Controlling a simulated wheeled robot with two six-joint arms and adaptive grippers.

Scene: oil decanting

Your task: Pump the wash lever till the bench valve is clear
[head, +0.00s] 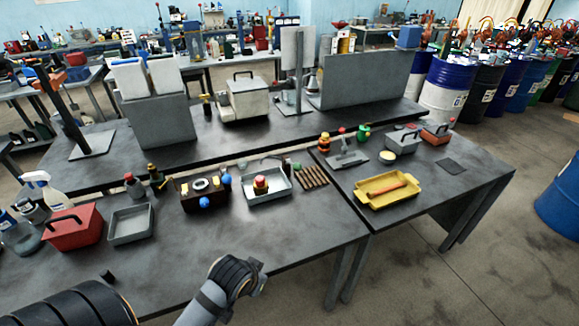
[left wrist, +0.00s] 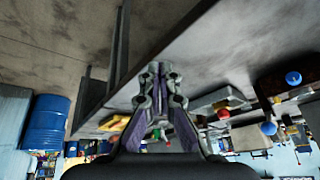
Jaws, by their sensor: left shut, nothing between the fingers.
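A dark valve block (head: 204,190) with blue knobs and a pale ring on top sits on the front bench; its blue knobs (left wrist: 268,128) show at the right in the left wrist view. A grey metal base with a red-tipped upright handle (head: 346,156), which looks like the wash lever, stands on the right bench. Whether the valve is clear, I cannot tell. My left gripper (left wrist: 158,75) is shut and empty, near the bench's front edge, apart from both. In the head view my left wrist shows at bottom centre, its fingertips hidden. My right gripper is out of view.
A grey tray (head: 249,195) holding a red-topped item stands right of the valve block, beside brown rods (head: 311,177). A yellow tray (head: 370,201) sits on the right bench. A red toolbox (head: 73,228) and empty grey tray (head: 112,239) stand left. The bench's front strip is mostly clear.

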